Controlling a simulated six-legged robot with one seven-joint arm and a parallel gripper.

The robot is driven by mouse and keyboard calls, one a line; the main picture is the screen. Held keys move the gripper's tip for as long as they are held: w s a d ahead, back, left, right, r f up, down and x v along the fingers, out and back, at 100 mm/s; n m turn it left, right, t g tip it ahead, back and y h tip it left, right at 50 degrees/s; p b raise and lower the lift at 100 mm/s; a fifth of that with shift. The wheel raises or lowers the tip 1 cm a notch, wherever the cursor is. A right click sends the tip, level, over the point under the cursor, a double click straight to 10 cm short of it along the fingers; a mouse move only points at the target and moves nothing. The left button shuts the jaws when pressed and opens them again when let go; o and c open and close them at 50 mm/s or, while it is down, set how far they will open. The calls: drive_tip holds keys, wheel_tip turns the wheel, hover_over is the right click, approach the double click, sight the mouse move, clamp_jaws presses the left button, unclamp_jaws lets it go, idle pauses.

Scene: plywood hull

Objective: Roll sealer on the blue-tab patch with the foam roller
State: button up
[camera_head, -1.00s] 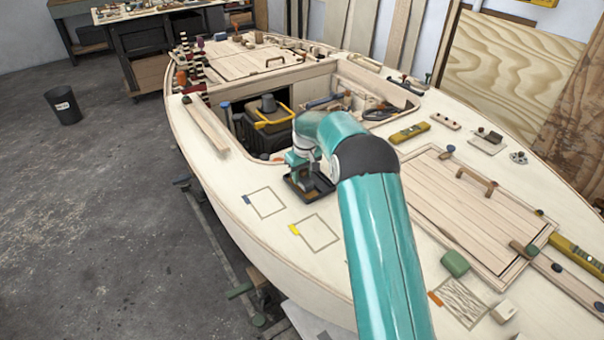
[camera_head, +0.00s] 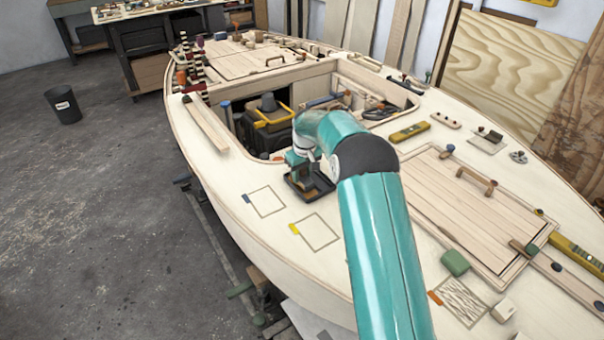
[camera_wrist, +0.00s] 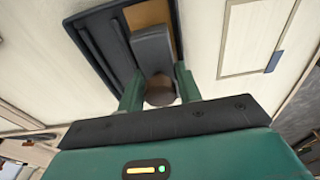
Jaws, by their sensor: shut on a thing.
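The blue-tab patch (camera_head: 266,203) is a thin outlined square on the pale deck, left of the tray, with a blue tab (camera_head: 246,199) at its corner. The patch (camera_wrist: 250,38) and its blue tab (camera_wrist: 273,62) also show at the right of the wrist view. My gripper (camera_wrist: 160,92) is shut on the foam roller (camera_wrist: 153,47), around its brown, round-ended handle. The dark grey roller head is over the black tray (camera_wrist: 88,40), which holds tan sealer (camera_wrist: 146,14). I cannot tell whether the roller touches the sealer. The tray (camera_head: 326,190) is partly hidden by my arm.
A yellow-tab patch (camera_head: 321,232) lies in front of the tray, and an orange-tab patch (camera_head: 461,302) with streaks lies further right. A green block (camera_head: 455,263) is near it. The open cockpit with a dark vacuum (camera_head: 268,128) lies behind the tray. Deck around the blue-tab patch is clear.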

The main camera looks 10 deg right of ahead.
drive_tip(key=shift+r, duration=3.95)
